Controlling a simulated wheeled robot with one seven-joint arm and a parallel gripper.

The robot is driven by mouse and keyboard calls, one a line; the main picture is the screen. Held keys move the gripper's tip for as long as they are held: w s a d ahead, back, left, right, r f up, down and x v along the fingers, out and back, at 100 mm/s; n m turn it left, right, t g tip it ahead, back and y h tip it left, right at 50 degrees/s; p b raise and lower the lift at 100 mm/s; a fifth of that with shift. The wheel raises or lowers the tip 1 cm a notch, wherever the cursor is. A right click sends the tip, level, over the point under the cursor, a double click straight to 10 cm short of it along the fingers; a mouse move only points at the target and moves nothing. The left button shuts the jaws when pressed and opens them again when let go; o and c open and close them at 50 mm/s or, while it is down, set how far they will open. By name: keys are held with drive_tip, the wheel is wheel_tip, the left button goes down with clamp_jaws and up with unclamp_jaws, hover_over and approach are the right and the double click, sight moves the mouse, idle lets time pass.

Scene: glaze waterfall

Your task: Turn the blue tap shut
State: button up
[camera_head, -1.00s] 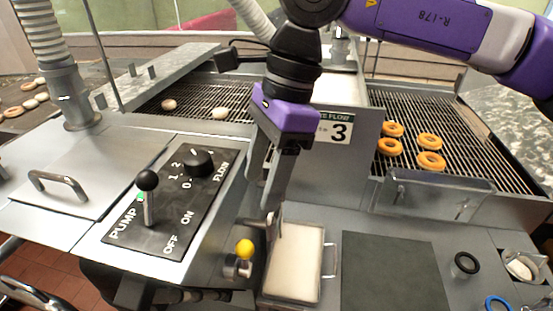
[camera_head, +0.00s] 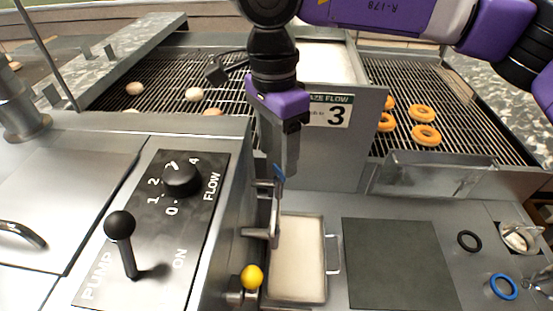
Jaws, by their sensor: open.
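A yellow-knobbed tap (camera_head: 252,277) is lower down, nearer the camera.
The pump panel (camera_head: 150,225) with a black-balled lever (camera_head: 120,226) and flow dial (camera_head: 182,179) is at left. A white-filled tray (camera_head: 297,262) stands right below the gripper. A dark mat (camera_head: 398,265), black ring (camera_head: 469,240) and blue ring (camera_head: 503,286) lie right. Doughnuts (camera_head: 425,135) rest on the rack.

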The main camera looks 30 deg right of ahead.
sight(278, 168)
drive_tip(key=shift+s+f, duration=0.1)
drive_tip(key=shift+f, duration=1.5)
clamp_jaws()
drive_tip(key=m+b, duration=0.3)
drive_tip(key=shift+f+m, duration=0.15)
drive_tip(key=shift+m, duration=0.15)
drive_tip(key=shift+d+m+b, duration=0.1)
drive_tip(key=shift+m+b, duration=1.3)
drive_tip(key=shift+m, duration=0.5)
drive_tip(key=shift+r, duration=0.2)
